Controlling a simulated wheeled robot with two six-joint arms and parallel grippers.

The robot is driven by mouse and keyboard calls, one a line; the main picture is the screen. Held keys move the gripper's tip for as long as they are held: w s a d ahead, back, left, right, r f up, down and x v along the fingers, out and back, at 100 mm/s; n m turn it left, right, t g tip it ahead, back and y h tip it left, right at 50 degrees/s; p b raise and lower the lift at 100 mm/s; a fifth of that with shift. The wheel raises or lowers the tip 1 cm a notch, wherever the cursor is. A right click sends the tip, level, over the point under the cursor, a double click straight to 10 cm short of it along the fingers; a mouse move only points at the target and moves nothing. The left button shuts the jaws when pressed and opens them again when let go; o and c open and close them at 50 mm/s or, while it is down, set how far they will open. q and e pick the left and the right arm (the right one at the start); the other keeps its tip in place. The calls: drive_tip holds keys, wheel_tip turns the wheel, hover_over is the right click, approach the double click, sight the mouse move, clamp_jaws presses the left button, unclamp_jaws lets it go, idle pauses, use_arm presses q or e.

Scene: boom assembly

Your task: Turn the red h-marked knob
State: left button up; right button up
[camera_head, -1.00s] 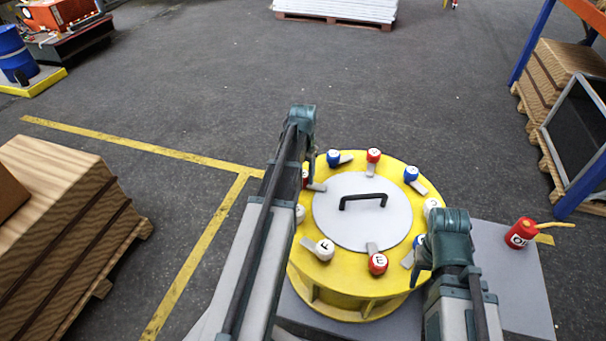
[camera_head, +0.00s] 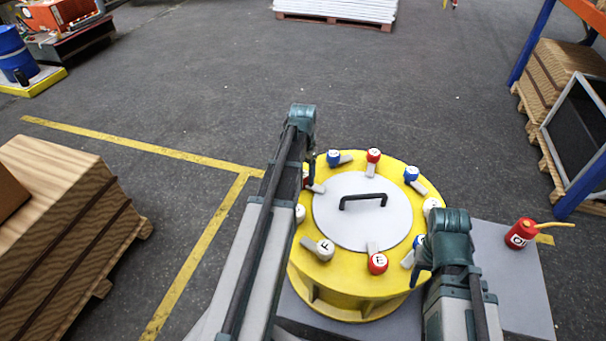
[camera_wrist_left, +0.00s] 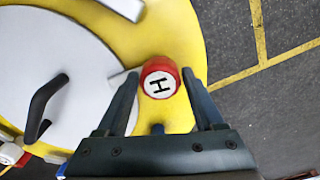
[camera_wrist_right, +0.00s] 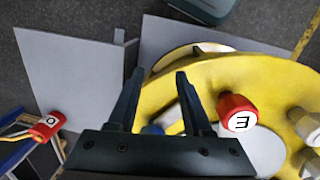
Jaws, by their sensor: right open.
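The red knob marked H (camera_wrist_left: 160,80) is on the yellow round drum, with its pale lever beside it. In the head view the knob (camera_head: 306,178) is mostly hidden behind my left arm. My left gripper (camera_wrist_left: 159,73) is open, with one finger on each side of the H knob; I cannot tell whether either finger touches it. My right gripper (camera_wrist_right: 159,71) is open and empty, beside the drum's edge, left of a red knob marked E (camera_wrist_right: 237,112).
The yellow drum (camera_head: 345,300) carries several red, blue and white knobs around a grey lid (camera_head: 335,215) with a black handle (camera_head: 362,199). A red canister-like piece (camera_head: 521,233) stands on the grey plate at right. A wooden crate (camera_head: 60,220) is at left.

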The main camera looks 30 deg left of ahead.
use_arm(q)
drive_tip(key=shift+o, duration=1.1)
wheel_tip(320, 180, up, 14)
drive_tip(key=p, duration=1.4)
drive_tip(key=shift+f, duration=0.1)
